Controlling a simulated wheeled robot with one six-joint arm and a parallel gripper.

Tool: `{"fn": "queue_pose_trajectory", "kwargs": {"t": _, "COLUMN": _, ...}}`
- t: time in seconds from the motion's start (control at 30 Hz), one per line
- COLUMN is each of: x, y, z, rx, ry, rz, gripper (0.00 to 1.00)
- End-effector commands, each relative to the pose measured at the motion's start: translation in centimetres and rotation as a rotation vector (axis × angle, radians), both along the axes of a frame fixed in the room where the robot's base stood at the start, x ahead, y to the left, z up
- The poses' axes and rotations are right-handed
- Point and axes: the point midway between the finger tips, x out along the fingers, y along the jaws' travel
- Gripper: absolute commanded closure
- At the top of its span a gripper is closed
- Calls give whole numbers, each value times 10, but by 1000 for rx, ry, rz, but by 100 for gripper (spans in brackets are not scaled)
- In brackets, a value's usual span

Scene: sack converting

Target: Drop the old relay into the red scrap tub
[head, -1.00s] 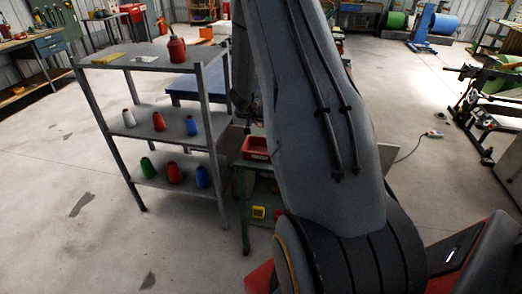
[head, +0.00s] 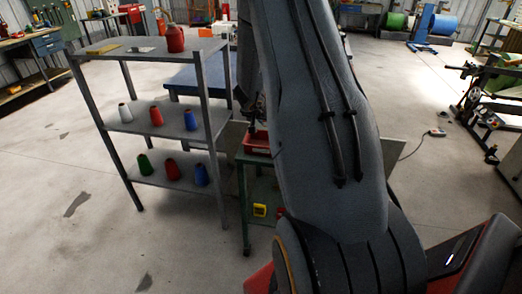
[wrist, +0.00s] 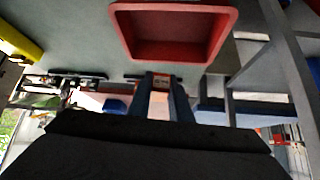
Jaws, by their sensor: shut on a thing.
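The red scrap tub (head: 256,146) stands on a green bench, partly hidden behind my arm in the head view. In the wrist view the tub (wrist: 124,30) is at the top, with its open inside facing me. My gripper (wrist: 164,88) is shut on the old relay (wrist: 161,79), a small piece with a pale and orange-red face between the fingertips. In the wrist view the relay is just below the tub's near rim, with a gap in the picture. In the head view my gripper is mostly hidden behind my arm, close above the tub.
A yellow item (head: 259,210) is low at the bench. The floor at left is clear.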

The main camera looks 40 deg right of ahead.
Motion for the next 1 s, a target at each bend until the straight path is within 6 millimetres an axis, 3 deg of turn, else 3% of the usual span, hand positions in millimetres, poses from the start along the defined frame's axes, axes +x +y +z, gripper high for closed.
{"fn": "queue_pose_trajectory", "kwargs": {"t": 0.13, "x": 1, "y": 0, "z": -12, "rx": 0, "ry": -1, "rz": -1, "gripper": 100}}
{"fn": "queue_pose_trajectory", "kwargs": {"t": 0.5, "x": 0, "y": 0, "z": -13, "rx": 0, "ry": -1, "rz": -1, "gripper": 100}}
{"fn": "queue_pose_trajectory", "kwargs": {"t": 0.53, "x": 0, "y": 0, "z": -13, "rx": 0, "ry": -1, "rz": -1, "gripper": 80}}
{"fn": "queue_pose_trajectory", "kwargs": {"t": 0.67, "x": 0, "y": 0, "z": -13, "rx": 0, "ry": 0, "rz": 0, "gripper": 60}}
{"fn": "queue_pose_trajectory", "kwargs": {"t": 1.0, "x": -1, "y": 2, "z": -11, "rx": 0, "ry": -1, "rz": 1, "gripper": 60}}
